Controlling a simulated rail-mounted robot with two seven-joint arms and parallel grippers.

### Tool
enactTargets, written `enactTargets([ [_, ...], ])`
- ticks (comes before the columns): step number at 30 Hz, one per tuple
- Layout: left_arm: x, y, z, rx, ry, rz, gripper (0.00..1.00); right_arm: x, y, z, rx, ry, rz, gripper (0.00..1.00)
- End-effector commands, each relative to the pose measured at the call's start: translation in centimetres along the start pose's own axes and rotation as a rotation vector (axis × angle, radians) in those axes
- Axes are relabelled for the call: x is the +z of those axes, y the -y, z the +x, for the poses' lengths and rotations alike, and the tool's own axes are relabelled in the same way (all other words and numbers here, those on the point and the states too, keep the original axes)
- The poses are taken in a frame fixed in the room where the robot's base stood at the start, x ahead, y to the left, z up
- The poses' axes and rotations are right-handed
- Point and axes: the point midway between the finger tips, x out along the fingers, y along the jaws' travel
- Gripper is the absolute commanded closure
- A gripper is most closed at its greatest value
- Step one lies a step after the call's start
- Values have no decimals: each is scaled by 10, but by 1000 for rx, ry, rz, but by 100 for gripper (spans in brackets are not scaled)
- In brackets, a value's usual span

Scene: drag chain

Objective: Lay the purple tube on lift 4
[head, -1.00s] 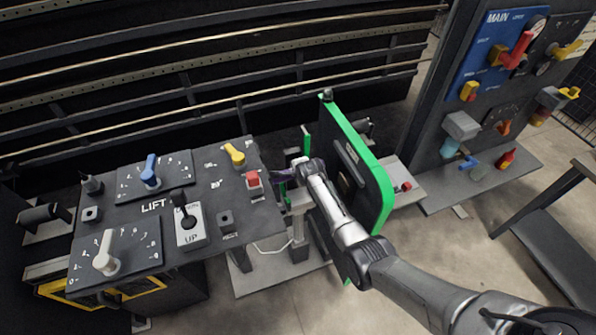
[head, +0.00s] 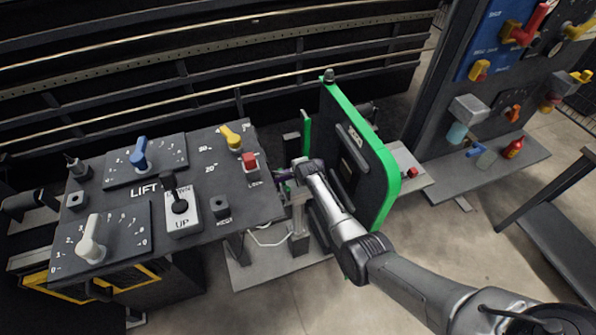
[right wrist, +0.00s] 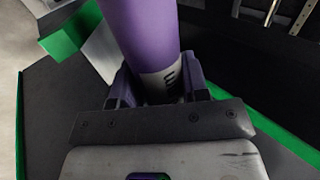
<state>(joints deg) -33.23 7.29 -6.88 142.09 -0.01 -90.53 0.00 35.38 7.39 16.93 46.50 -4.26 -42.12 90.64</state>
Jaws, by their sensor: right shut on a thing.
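The purple tube (right wrist: 145,40) is in the jaws of my right gripper (right wrist: 158,85), shown large in the right wrist view. The gripper is shut on it near a pale band with dark lettering. In the head view, my right gripper (head: 296,172) is beyond the right edge of the lift control panel, and only a little purple of the tube shows beside it. A grey lift post (head: 299,220) stands below the gripper. Its number is not readable, and whether the tube touches it is hidden. My left gripper is not in view.
The LIFT control panel (head: 190,205) with knobs, a lever and a red button is at the left. A green-edged dark panel (head: 372,165) stands close right of my gripper. A MAIN cabinet (head: 490,75) is at the far right. Dark railings (head: 200,50) run behind.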

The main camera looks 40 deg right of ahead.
Motion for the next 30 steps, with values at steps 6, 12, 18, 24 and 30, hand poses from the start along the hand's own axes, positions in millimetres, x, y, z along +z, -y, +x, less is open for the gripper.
enactTargets([
  [6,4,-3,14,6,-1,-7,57,0,-10,13,-2,0,1,87],
  [12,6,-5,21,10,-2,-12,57,0,-16,20,-2,0,0,87],
  [18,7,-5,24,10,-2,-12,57,0,-18,23,-3,0,0,87],
  [24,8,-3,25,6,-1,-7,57,0,-19,24,-3,0,0,87],
  [30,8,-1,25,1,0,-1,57,0,-19,24,-2,0,0,87],
])
